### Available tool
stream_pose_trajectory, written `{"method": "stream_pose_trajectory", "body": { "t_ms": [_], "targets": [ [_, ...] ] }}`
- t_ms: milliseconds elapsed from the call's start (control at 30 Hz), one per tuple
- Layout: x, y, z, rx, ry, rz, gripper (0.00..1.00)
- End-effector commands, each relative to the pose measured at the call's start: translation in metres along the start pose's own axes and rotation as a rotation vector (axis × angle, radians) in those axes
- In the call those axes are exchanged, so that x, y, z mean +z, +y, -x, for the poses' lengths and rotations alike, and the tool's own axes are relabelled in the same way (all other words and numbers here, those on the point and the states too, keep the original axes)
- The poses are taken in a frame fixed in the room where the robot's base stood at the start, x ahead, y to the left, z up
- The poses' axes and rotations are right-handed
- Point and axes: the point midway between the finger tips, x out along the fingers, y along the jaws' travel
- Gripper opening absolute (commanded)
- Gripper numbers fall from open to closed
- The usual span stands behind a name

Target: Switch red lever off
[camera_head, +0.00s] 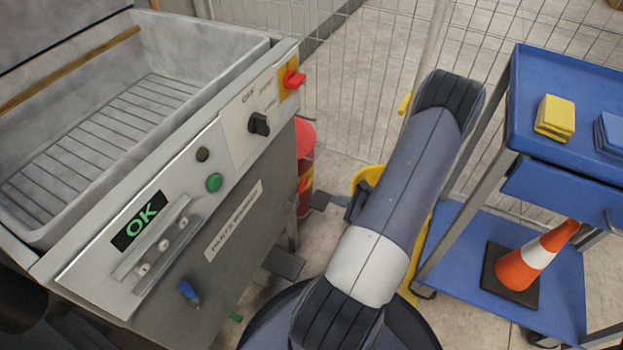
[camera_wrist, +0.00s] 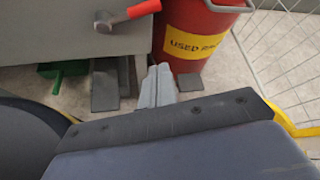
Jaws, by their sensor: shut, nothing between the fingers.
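The red lever (camera_wrist: 142,11) shows at the top of the wrist view, on the side of the grey machine. Its grey pivot is at its left end, and the red handle points right and slightly up. My gripper (camera_wrist: 158,74) is shut and empty. In the wrist view its fingertips appear below the handle, apart from it. In the head view my arm hides most of the gripper.
A red bin (camera_wrist: 196,35) with a yellow label stands close beside the lever. Grey pedals (camera_wrist: 105,88) lie on the floor below. A blue cart (camera_head: 520,160) with a traffic cone (camera_head: 535,258) stands at right. A mesh fence (camera_head: 345,75) is behind.

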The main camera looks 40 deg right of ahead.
Motion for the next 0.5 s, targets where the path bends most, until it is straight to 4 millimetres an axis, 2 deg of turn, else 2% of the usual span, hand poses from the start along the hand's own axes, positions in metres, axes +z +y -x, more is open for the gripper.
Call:
{"method": "stream_pose_trajectory", "body": {
  "t_ms": [333, 500],
  "targets": [
    [0.0, 0.0, -0.001, 0.0, 0.0, 0.0, 0.0],
    [-0.001, 0.001, -0.016, 0.004, -0.001, 0.001, 0.0]
  ]
}}
